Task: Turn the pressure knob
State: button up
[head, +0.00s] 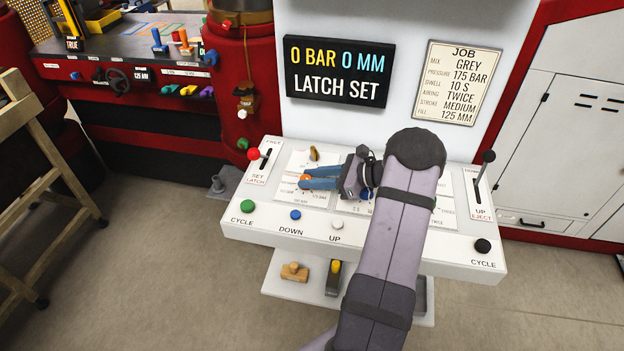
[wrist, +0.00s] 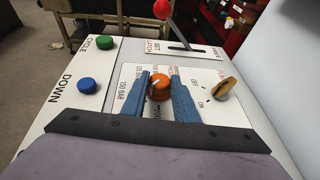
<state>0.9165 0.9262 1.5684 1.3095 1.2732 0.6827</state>
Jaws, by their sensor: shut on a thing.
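The orange pressure knob (wrist: 161,91) sits on a white dial plate with bar marks such as 125 BAR and 150 BAR. In the head view the knob (head: 304,178) shows only in part, at the blue fingertips. My gripper (wrist: 163,88) has its blue fingers on either side of the knob and is shut on it; the gripper in the head view (head: 307,178) reaches in from the right, low over the panel. I cannot tell which mark the knob points at. The display (head: 338,78) reads 0 BAR, 0 MM, LATCH SET. The job card (head: 458,82) lists pressure 175 BAR.
A brass-coloured OFF/ON knob (wrist: 225,88) stands close beside the fingers. A red-balled latch lever (head: 253,155) is at the panel's left, a black-balled lever (head: 488,156) at its right. Green (head: 248,207), blue (head: 295,215) and white (head: 337,225) buttons line the front edge.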

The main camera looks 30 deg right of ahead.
jog(key=shift+w+r, duration=0.1)
jog(key=o, duration=1.1)
jog(key=shift+c, duration=0.2)
jog(key=shift+d, duration=0.1)
jog(key=b+v, duration=0.2)
jog(key=v, duration=0.4)
jog(key=shift+s+d+r+b, duration=0.25)
jog(key=shift+s+b, duration=0.1)
jog(key=shift+s, duration=0.2)
